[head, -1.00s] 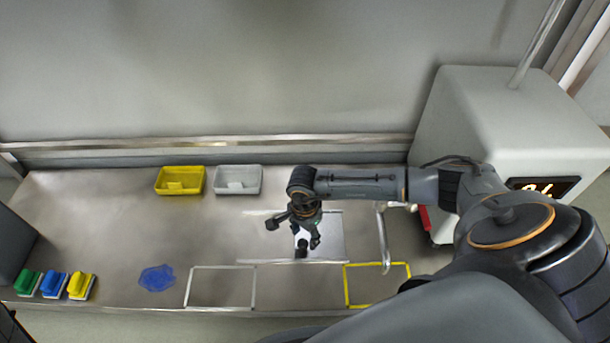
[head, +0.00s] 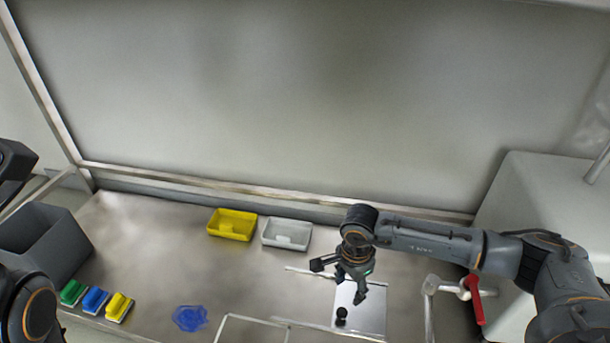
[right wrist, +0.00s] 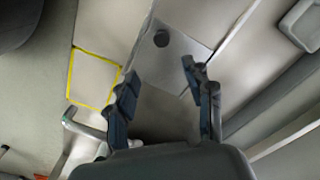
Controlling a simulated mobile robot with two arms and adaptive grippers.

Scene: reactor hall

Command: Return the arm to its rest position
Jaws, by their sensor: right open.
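My right arm (head: 430,238) reaches in from the right over the bench. Its gripper (head: 338,282) is open and empty, its fingers spread above the light square plate (head: 372,305). A small black round piece (head: 341,316) sits on that plate, apart from the fingers. In the right wrist view the open fingers (right wrist: 160,75) point towards the plate (right wrist: 188,50), with the black piece (right wrist: 161,38) beyond the fingertips. Dark parts of my left arm show at the left edge of the head view; its gripper is not seen.
A yellow tray (head: 232,224) and a white tray (head: 287,234) stand at the back. Green (head: 73,292), blue (head: 95,299) and yellow (head: 119,306) brushes lie left, near a grey bin (head: 48,243) and blue patch (head: 189,318). A red-handled fitting (head: 473,295) stands right.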

